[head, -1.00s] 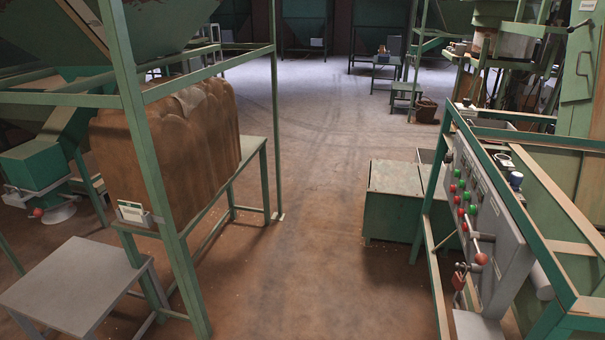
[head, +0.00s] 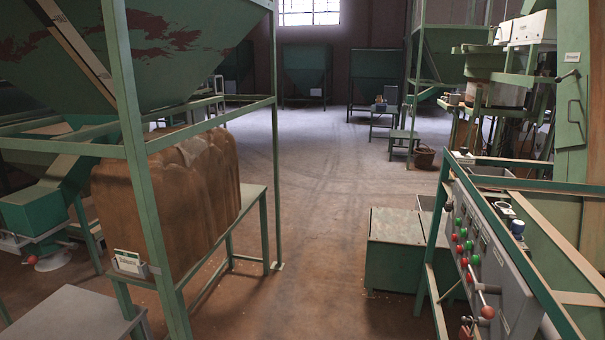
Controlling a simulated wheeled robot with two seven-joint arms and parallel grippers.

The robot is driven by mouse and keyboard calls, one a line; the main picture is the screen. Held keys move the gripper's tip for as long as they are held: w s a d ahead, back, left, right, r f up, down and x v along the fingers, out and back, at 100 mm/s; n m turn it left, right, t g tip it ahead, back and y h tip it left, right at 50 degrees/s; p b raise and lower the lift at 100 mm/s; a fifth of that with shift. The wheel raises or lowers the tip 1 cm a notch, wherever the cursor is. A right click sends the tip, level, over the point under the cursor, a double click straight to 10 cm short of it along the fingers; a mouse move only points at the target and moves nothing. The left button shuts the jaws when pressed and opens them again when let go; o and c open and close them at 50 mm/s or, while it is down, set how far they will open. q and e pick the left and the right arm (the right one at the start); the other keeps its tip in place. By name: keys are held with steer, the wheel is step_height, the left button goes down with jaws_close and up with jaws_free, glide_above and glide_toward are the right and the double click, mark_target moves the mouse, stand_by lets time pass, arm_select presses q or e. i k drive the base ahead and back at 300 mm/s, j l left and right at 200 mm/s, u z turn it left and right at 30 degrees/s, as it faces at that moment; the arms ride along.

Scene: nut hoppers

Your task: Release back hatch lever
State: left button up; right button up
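Neither of my grippers is in view. I cannot tell which lever belongs to the back hatch. A dark lever handle (head: 567,75) sits on the tall green machine (head: 571,130) at the upper right, above a curved grab handle. A lever with a red knob (head: 487,312) stands out from the grey control panel (head: 485,245) at the lower right. Another red knob (head: 33,260) shows below the green hopper outlet (head: 38,212) at the far left. Several green hoppers, one of them (head: 303,75), stand along the far wall.
A green hopper frame (head: 140,160) with a brown sack-like block (head: 190,200) stands at the left, a grey table (head: 70,315) in front. A low green box (head: 393,255) stands right of the aisle. The middle floor (head: 315,215) is clear to the back.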

mark_target(558, 79)
steer(key=z, duration=1.3)
steer(key=i+j+u, duration=0.35)
steer(key=j, duration=0.2)
steer(key=i+j+u, duration=0.35)
steer(key=i+j, duration=0.1)
steer(key=i, duration=0.5)
steer(key=i+j, duration=0.15)
steer(key=i, duration=0.45)
steer(key=i+j+z, duration=0.1)
steer(key=i, duration=0.5)
steer(key=i+z, duration=0.6)
steer(key=z, duration=0.25)
steer(key=i+j+z, duration=0.1)
steer(key=i+z, duration=0.3)
steer(key=k, duration=0.1)
